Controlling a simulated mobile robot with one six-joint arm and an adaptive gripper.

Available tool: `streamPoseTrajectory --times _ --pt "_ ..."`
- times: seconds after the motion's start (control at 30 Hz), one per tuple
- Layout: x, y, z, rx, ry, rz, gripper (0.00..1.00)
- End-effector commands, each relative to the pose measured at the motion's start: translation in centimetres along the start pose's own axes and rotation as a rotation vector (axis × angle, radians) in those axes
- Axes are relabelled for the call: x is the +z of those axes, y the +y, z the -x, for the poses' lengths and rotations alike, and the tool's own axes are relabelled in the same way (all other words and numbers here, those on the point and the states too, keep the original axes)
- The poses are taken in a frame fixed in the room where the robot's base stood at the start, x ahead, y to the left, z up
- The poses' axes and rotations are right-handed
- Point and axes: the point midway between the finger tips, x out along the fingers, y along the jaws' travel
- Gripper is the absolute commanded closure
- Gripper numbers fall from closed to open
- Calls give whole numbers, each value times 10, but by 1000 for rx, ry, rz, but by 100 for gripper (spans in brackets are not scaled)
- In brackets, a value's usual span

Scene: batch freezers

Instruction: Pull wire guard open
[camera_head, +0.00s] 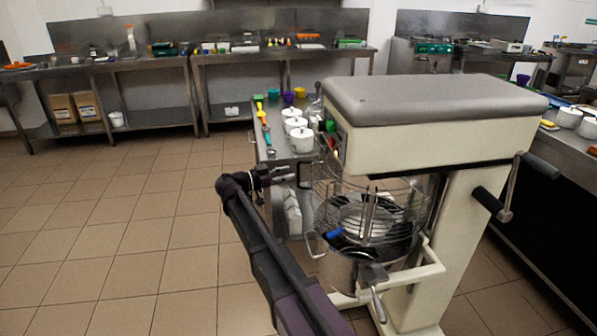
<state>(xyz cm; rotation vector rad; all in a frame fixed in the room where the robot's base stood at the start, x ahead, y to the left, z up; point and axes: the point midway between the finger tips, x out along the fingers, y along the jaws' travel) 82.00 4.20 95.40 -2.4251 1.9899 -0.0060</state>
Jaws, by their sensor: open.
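A large cream mixer with a grey top (435,95) stands right of centre. Its wire guard (400,203) is a cage of thin metal bars around the space above the steel bowl (340,270). Metal beater parts show through the bars. My gripper (292,175) is open at the left side of the guard, level with its upper part. A dark upright piece (304,173) is right beside the fingertips. I cannot tell whether they touch it or the guard.
A steel table with white pots (301,138) and coloured utensils stands behind the mixer. A crank handle (505,195) sticks out on the mixer's right. A counter (565,150) runs along the right. The tiled floor (130,210) on the left is clear.

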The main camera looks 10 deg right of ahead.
Motion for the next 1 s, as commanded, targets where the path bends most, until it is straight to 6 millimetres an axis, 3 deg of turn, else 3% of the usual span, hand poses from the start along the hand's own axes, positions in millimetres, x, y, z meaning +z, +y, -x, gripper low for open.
streamPoseTrajectory --times 0.3,0.77,0.93,1.0 --pt "0 0 -36 0 0 0 50" --pt "0 0 -43 -1 0 0 50" --pt "0 0 -43 -1 0 0 98" --pt "0 0 -43 -1 0 0 100"
